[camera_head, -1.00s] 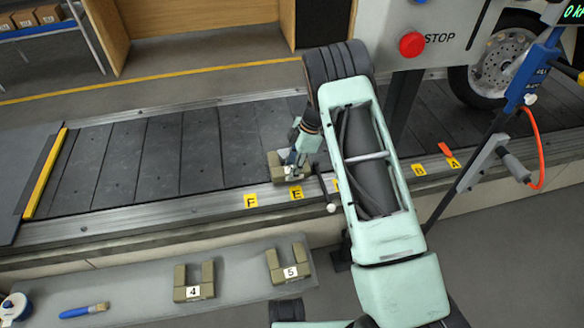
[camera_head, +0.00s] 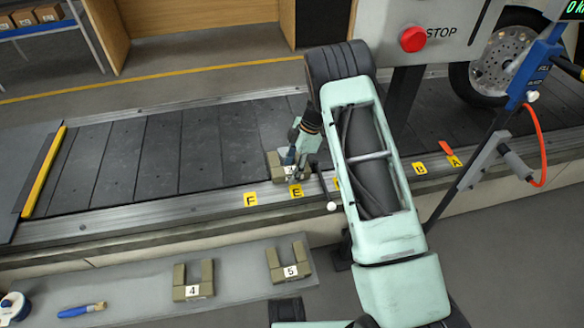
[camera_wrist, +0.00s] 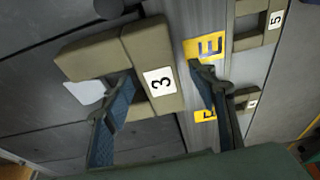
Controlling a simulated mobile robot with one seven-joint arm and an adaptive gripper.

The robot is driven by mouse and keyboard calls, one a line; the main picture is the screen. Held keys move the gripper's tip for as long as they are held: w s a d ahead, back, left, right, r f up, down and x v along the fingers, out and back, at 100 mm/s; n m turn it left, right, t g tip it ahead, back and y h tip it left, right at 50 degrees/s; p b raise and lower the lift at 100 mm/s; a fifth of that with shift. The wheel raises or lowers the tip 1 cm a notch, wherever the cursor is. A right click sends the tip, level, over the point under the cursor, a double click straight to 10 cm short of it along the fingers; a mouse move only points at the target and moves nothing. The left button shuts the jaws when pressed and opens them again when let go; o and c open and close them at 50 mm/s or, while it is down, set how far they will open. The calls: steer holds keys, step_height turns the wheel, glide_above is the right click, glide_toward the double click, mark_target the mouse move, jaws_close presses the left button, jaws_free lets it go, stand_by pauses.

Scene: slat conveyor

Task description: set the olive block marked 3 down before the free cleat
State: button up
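The olive block marked 3 (camera_wrist: 160,82) is a U-shaped block with a white label, on the dark slats beside the yellow E label (camera_wrist: 207,46). In the head view the block (camera_head: 272,160) is partly hidden by my gripper (camera_head: 292,163). In the wrist view my gripper (camera_wrist: 165,80) straddles the labelled bar: one finger is in the U's slot, the other beyond the bar's outer face. A gap shows between that outer finger and the block. The block looks slightly turned against the rail. A pale patch shows in the slot. I cannot make out the free cleat.
Olive blocks marked 4 (camera_head: 194,280) and 5 (camera_head: 288,262) lie on the grey shelf (camera_head: 240,276) in front. A rail (camera_head: 150,220) edges the conveyor. A red STOP button (camera_head: 413,39) and a wheel (camera_head: 497,62) are at right. Slats to the left are clear.

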step_height(320, 180, up, 10)
stand_by(0.6)
steer(key=shift+r, duration=0.15)
